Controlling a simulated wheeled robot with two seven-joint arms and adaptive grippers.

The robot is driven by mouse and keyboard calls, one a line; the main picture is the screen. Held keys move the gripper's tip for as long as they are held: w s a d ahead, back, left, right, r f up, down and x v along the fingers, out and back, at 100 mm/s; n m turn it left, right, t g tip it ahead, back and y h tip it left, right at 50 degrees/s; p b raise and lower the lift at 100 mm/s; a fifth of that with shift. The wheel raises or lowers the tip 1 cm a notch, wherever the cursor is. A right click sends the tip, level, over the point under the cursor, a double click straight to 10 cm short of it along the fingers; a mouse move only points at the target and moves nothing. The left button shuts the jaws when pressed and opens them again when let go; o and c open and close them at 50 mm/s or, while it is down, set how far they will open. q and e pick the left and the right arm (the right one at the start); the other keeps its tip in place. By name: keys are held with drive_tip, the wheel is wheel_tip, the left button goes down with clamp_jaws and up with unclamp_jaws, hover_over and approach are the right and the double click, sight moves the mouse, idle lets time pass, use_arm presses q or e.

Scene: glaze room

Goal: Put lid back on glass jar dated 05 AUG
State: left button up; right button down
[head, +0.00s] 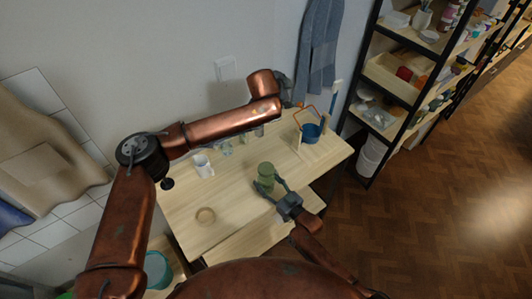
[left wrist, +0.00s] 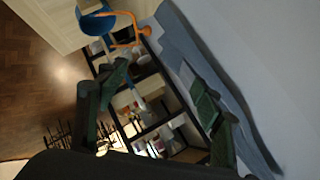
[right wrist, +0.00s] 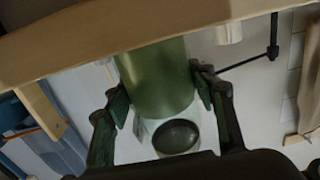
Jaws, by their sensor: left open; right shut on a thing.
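A green cylinder (head: 265,172) is between the fingers of my right gripper (head: 273,186), over the right half of the table. The right wrist view shows the green cylinder (right wrist: 158,80) gripped from both sides. Clear glass jars (head: 227,149) stand at the back of the table, partly hidden by my left arm. No date label is readable. A round tan disc or ring (head: 205,215) lies at the front left; I cannot tell whether it is a lid. My left gripper (head: 284,87) is open and empty by the back wall; its fingers are apart in the left wrist view (left wrist: 160,100).
A white mug (head: 203,166) stands left of the jars. A grey cloth (head: 318,50) hangs behind my left gripper. Loaded shelves (head: 405,85) stand right. The table's front middle is clear.

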use_arm(q)
drive_tip(key=s+a+f+n+g+y, duration=0.2)
drive_tip(key=s+a+f+n+g, duration=0.3)
drive_tip(key=s+f, duration=0.3)
drive_tip(key=n+g+y, duration=0.2)
drive_tip(key=n+g, duration=0.2)
drive_tip(key=n, duration=0.1)
hover_over(266, 168)
wheel_tip(266, 168, down, 4)
drive_tip(key=shift+s+f, duration=0.1)
drive_tip(key=shift+f, duration=0.05)
drive_tip(key=shift+f, duration=4.05)
drive_tip(key=shift+c, duration=0.5)
